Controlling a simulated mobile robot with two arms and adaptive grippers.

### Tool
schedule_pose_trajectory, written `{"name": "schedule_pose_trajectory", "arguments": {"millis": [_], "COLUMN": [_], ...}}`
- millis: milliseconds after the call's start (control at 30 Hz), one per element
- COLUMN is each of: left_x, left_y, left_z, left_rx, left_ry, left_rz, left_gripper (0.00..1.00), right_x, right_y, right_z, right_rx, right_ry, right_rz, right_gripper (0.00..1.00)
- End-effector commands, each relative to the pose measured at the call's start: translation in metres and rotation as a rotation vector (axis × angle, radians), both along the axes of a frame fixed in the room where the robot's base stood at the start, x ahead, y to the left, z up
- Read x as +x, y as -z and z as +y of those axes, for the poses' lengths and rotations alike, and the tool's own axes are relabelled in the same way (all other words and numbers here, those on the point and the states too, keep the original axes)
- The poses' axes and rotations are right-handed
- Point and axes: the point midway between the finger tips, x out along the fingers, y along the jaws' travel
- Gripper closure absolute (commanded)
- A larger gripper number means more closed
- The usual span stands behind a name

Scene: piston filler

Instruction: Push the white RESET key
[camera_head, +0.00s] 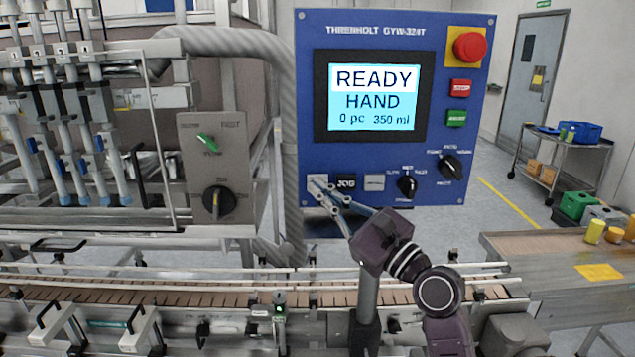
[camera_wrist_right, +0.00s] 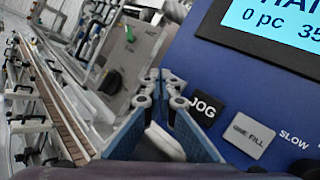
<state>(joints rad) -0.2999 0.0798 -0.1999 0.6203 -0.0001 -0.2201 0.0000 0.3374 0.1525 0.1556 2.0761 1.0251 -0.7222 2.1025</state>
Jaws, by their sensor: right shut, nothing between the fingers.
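The white RESET key (camera_head: 316,181) is at the lower left of the blue control panel (camera_head: 305,90), left of the black JOG key (camera_head: 346,182). Its label is not readable. My right gripper (camera_head: 322,192) is shut and empty, its fingertips in front of the key and partly covering it. In the right wrist view the gripper (camera_wrist_right: 162,80) points at the panel's lower left edge, and a pale patch, perhaps the key (camera_wrist_right: 165,142), shows between the fingers. I cannot tell whether the tips touch the key. My left gripper is not in view.
The screen (camera_head: 374,97) reads READY, HAND, 0 pc, 350 ml. A grey key (camera_head: 374,182), rotary knobs (camera_head: 407,185) and a red emergency button (camera_head: 469,45) share the panel. A conveyor (camera_head: 180,293) runs below. A grey switch box (camera_head: 217,165) stands left.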

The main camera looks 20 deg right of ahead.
Motion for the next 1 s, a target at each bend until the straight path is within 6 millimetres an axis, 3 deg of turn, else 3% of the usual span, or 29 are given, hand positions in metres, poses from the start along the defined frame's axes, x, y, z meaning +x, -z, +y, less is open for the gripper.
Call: {"name": "schedule_pose_trajectory", "arguments": {"millis": [533, 1000], "left_x": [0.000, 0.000], "left_y": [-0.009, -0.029], "left_z": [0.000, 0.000], "left_rx": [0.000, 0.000], "left_ry": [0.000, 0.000], "left_rz": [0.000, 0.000], "left_gripper": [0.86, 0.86], "right_x": [-0.012, -0.053], "right_y": [-0.001, -0.001], "right_z": [0.004, 0.016], "right_rx": [0.001, 0.001], "right_ry": [0.000, -0.001], "right_rz": [0.000, 0.002], "right_gripper": [1.00, 1.00]}}
